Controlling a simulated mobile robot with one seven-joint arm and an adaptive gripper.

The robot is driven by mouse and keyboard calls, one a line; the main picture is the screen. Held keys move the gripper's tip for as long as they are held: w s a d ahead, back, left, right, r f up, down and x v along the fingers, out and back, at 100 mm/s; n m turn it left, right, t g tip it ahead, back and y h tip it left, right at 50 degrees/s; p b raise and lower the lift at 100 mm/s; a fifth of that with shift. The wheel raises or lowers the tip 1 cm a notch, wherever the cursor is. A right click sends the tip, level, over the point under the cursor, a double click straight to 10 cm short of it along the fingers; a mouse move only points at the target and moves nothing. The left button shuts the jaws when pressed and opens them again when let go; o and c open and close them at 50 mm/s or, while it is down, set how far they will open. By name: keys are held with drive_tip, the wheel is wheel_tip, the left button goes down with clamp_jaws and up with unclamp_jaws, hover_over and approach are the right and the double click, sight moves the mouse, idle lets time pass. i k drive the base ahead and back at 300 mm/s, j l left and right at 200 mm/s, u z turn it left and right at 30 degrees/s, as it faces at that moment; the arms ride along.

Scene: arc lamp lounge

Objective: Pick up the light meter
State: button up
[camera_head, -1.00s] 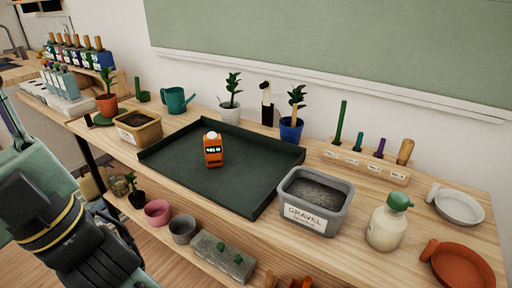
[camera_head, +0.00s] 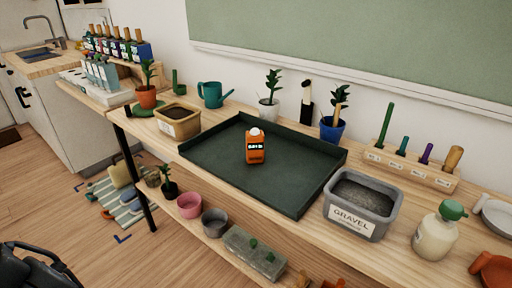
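The light meter (camera_head: 256,148) is a small orange device with a white dome on top and a dark display. It stands on the dark green tray (camera_head: 222,175), near the tray's middle. The tray rests on the wooden bench. Only a dark part of my arm shows at the lower left corner, well apart from the bench. My gripper's fingers cannot be made out.
A grey gravel tub (camera_head: 361,207) stands at the tray's right, and a tan soil box (camera_head: 178,121) at its left. Potted plants (camera_head: 270,90) line the back. The lower shelf holds pots (camera_head: 189,205).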

sight(255, 137)
drive_tip(key=i+u, duration=0.2)
drive_tip(key=u, duration=0.3)
drive_tip(key=i+u, duration=0.25)
drive_tip(key=u, duration=0.2)
